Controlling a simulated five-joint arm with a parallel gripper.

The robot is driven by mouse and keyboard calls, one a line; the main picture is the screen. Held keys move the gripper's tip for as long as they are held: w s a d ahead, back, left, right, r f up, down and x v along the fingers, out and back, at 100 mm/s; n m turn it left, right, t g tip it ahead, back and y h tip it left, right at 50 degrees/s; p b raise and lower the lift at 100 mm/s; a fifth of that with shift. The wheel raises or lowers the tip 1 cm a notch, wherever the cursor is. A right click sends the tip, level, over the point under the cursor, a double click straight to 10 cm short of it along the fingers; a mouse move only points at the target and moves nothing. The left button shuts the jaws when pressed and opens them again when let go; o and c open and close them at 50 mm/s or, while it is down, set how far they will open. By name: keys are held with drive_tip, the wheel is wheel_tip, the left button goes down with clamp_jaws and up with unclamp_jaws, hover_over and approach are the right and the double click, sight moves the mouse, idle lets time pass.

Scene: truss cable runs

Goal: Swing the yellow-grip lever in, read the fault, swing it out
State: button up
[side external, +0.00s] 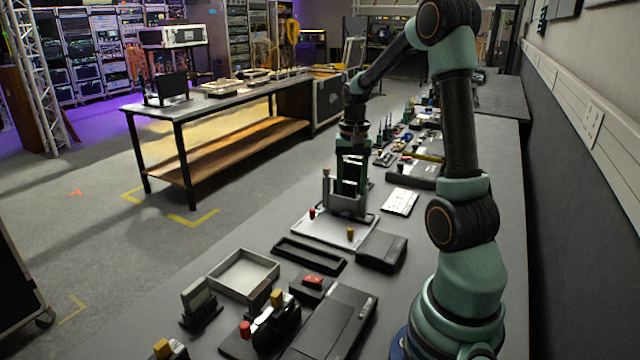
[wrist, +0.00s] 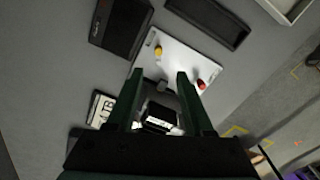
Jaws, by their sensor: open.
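A pale plate (side external: 325,229) carries a grey upright fixture (side external: 346,205), a red grip (side external: 311,213) and a yellow grip (side external: 350,232). In the wrist view the yellow grip (wrist: 158,50) is above left of the fingertips, and the red grip (wrist: 201,84) is to their right. My gripper (side external: 350,188) is open, pointing down at the fixture; the yellow grip is outside its fingers. In the wrist view, a dark block with a white label (wrist: 160,118) shows between the fingers (wrist: 160,76); I cannot tell whether they touch it. No fault text is readable.
A white panel with dark marks (side external: 400,201) lies right of the plate. A dark box (side external: 381,251) and a black tray (side external: 309,255) stand nearby. Another yellow grip (side external: 277,297) and red grip (side external: 245,329) stand in front, near a grey open tray (side external: 243,274).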

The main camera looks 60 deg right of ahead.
sight(350, 229)
wheel_tip(350, 229, down, 12)
drive_tip(key=shift+s+d+f, duration=0.1)
drive_tip(key=shift+d+f, duration=0.05)
idle(0.4)
drive_tip(key=shift+c, duration=0.4)
clamp_jaws()
